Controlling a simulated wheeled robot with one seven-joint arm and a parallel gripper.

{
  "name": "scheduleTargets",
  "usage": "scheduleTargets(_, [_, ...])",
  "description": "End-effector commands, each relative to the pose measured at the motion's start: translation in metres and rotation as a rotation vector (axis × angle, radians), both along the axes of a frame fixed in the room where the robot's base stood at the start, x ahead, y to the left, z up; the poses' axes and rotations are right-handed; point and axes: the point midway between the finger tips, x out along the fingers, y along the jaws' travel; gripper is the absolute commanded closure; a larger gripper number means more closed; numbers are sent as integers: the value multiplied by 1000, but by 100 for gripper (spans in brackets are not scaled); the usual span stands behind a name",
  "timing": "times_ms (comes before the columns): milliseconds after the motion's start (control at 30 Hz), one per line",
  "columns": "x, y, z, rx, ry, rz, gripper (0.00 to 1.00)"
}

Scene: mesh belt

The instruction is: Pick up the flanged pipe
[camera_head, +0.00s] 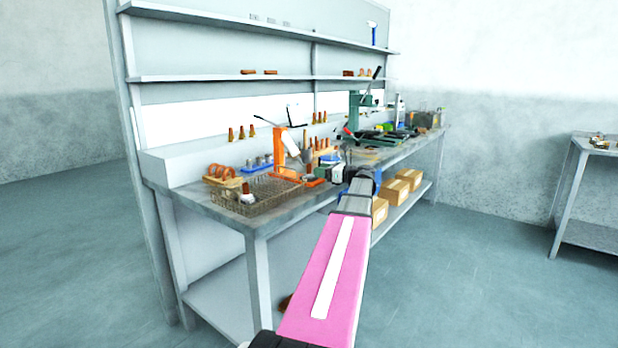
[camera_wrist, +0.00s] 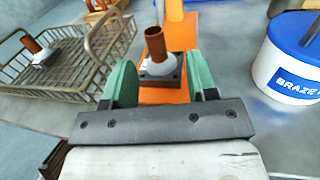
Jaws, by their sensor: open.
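A flanged pipe (camera_wrist: 155,48) shows in the wrist view as a brown copper tube with a pale collar on a dark square flange. It stands on an orange base (camera_wrist: 163,94), slightly tilted in the picture. My gripper (camera_wrist: 158,68) is open, its two green-padded fingers to the left and right of this pipe; I cannot tell whether they touch it. A second, similar flanged pipe (camera_wrist: 38,48) lies inside the wire basket (camera_wrist: 112,52); in the head view it shows in the basket (camera_head: 247,190). My gripper's fingers are hidden in the head view.
A white tub with a blue "BRAZE" label (camera_wrist: 290,62) stands right of my gripper. An orange upright (camera_head: 280,146) stands behind the basket. The bench (camera_head: 215,208) is crowded with tools further right; cardboard boxes (camera_head: 396,190) sit on its lower shelf.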

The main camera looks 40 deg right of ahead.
Motion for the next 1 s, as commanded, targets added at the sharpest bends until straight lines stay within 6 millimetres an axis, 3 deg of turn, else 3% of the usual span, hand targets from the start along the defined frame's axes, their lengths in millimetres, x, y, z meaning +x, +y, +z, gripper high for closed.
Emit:
scheduleTargets(300, [36, 23, -2, 0, 0, 2, 47])
scheduleTargets(567, [38, 24, -2, 0, 0, 0, 47])
scheduleTargets(700, [38, 24, -2, 0, 0, 0, 93])
scheduleTargets(733, [38, 24, -2, 0, 0, 0, 100])
scheduleTargets(1000, [38, 24, -2, 0, -1, 1, 100])
